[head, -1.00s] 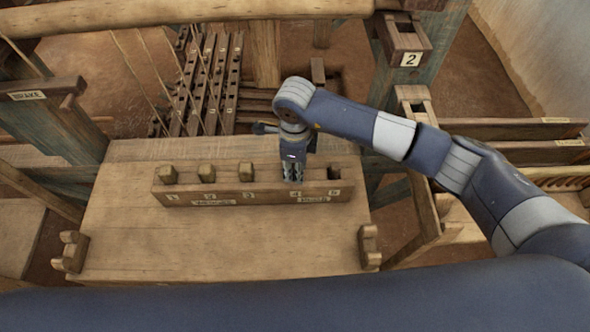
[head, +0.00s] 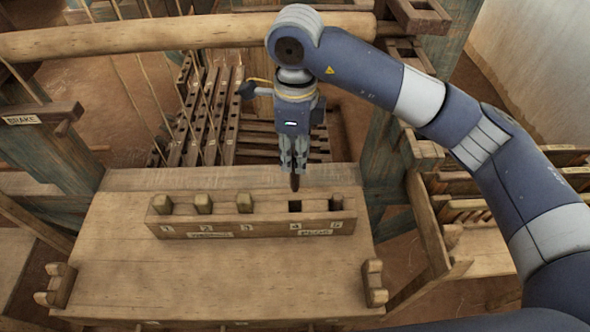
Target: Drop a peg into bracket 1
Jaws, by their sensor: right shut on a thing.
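My right gripper (head: 294,168) is shut on a dark, slender peg (head: 295,182). The peg points down and hangs clear above the wooden peg rack (head: 270,228), over its far side near slot 4. Slot 4 (head: 295,206) is a dark, empty hole. What is in slot 5 is hard to tell. No bracket marked 1 can be read. A wooden bracket (head: 420,16) shows at the upper right, its number not visible. My left gripper is out of view.
The rack stands on a wooden bench (head: 200,285) with small end blocks. A thick round beam (head: 170,38) crosses behind. Slatted treadles and cords fill the left back. A blue-green post (head: 452,40) rises at the right. The bench front is clear.

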